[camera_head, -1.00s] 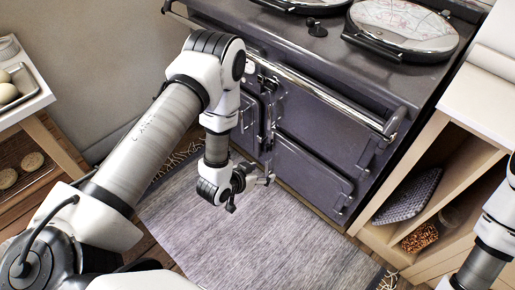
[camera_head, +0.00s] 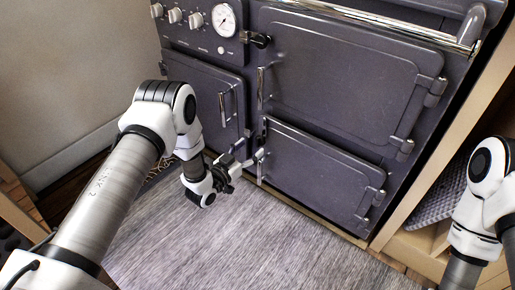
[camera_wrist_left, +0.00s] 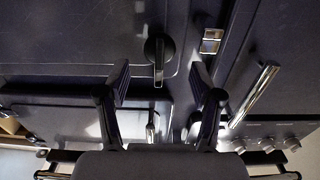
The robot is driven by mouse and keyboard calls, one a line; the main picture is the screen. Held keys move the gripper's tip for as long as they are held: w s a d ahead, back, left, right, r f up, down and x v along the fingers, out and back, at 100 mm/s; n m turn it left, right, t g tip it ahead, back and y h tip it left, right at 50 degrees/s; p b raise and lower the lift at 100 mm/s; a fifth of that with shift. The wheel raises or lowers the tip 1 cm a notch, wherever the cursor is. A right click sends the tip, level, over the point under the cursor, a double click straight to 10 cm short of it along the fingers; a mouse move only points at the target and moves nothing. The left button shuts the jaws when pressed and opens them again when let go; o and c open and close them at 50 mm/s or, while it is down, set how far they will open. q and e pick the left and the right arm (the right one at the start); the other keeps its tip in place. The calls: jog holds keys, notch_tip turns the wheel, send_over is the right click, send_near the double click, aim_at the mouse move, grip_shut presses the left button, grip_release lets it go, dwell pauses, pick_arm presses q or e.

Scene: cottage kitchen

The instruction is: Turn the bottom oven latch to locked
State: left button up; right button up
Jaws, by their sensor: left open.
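The bottom oven door (camera_head: 318,178) is a dark grey panel, low on the range, and looks shut. In the left wrist view its latch (camera_wrist_left: 159,48) has a dark round hub and a narrow chrome lever running down the picture. My left gripper (camera_wrist_left: 161,74) is open, with one finger on each side of the lever in that view; I cannot tell whether either touches it. In the head view the left gripper (camera_head: 256,157) is at the left edge of the bottom door and partly hides the latch. My right arm is at the right edge; its gripper is out of view.
The upper oven door (camera_head: 342,75) is above, under a chrome rail (camera_head: 385,22). A narrower door with an upright chrome handle (camera_head: 228,105) is at left. Knobs (camera_head: 175,15) and a dial (camera_head: 224,20) are above it. A grey rug (camera_head: 260,245) covers the floor; a wooden shelf stands at right.

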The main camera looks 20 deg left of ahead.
aim_at(257, 143)
pick_arm(q)
jog(key=b+x, duration=0.1)
jog(key=x, duration=0.3)
jog(key=shift+w+d+f+b, duration=0.1)
jog(key=shift+w+f+b, duration=0.1)
jog(key=shift+b, duration=0.1)
jog(key=shift+w+r, duration=0.15)
jog(key=shift+w, duration=0.05)
grip_shut()
pick_arm(e)
notch_tip(257, 143, down, 2)
jog(key=shift+f, duration=0.15)
